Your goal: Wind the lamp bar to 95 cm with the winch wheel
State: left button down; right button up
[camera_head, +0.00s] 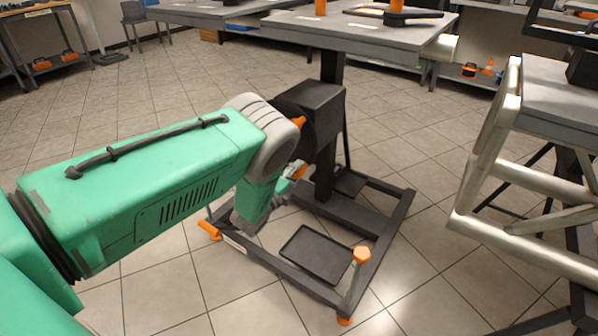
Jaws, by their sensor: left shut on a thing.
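My left gripper (297,172) is mostly hidden behind the wrist, at the lower part of the wheel. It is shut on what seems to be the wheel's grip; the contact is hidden. The lamp bar and a height scale cannot be made out. My right gripper is not in view.
The stand's dark base frame (386,228) lies on the tiled floor, with a black tray (316,254) and orange-tipped feet. Grey tables (350,33) stand behind. A silver tube truss (487,150) stands at right. Floor at left and between stand and truss is clear.

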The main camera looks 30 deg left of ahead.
pick_arm(q)
jog(key=shift+s+d+f, duration=0.15)
jog(key=shift+f, duration=0.25)
jog(key=shift+s+d+f, duration=0.15)
jog(key=shift+f, duration=0.2)
jog(key=c, duration=1.2)
grip_release()
jog(key=shift+o, duration=0.2)
jog(key=shift+w+f, duration=0.1)
jog(key=shift+w, duration=0.05)
jog(key=shift+a+r, duration=0.15)
jog(key=shift+r, duration=0.15)
jog(key=shift+s, duration=0.2)
jog(key=s, duration=1.1)
jog(key=shift+s+a+f, duration=0.2)
jog(key=shift+a+f, duration=0.1)
jog(key=shift+a, duration=0.15)
